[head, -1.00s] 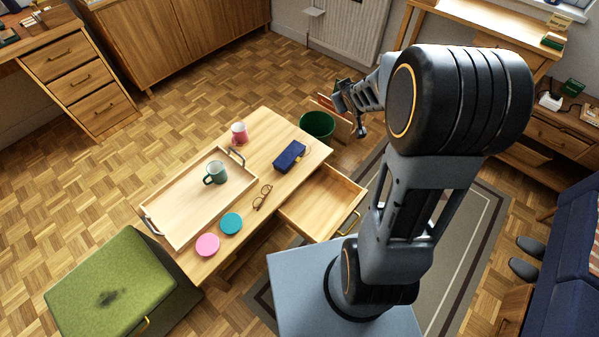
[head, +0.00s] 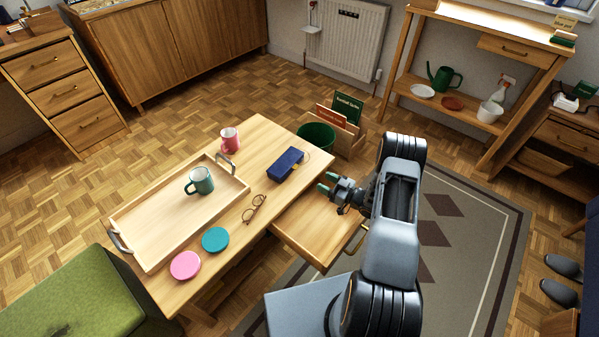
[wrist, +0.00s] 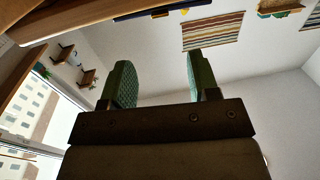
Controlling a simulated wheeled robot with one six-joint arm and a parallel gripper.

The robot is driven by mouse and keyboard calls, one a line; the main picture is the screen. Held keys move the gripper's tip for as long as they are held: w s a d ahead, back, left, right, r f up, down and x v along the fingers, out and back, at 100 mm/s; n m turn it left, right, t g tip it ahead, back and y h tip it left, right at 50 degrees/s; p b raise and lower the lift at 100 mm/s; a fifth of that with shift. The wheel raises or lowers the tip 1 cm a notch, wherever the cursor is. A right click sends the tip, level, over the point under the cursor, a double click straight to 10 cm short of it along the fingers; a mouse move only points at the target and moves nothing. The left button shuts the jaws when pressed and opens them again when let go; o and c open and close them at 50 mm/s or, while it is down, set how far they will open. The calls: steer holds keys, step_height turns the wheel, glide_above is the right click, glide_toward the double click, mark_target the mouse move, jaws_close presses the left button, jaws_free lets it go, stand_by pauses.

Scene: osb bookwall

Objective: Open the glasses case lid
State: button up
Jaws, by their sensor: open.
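The dark blue glasses case (head: 286,163) lies on the right end of the low wooden table, near its drawer side. Its lid looks shut, and a small yellow clasp shows on the side facing my gripper. My gripper (head: 326,183) is open and empty, over the pulled-out drawer, to the right of the case and apart from it. In the wrist view the two green-padded fingers (wrist: 157,72) stand wide apart with nothing between them. A dark blue strip with a yellow clasp, apparently the case (wrist: 165,9), shows at the top edge, beyond the fingertips.
The open drawer (head: 312,222) juts out under my gripper. A green bin (head: 318,136) stands behind the table.

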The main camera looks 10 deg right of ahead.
mark_target(299, 175)
steer(key=b+x, duration=0.2)
steer(key=x, duration=1)
jaws_close()
stand_by(0.3)
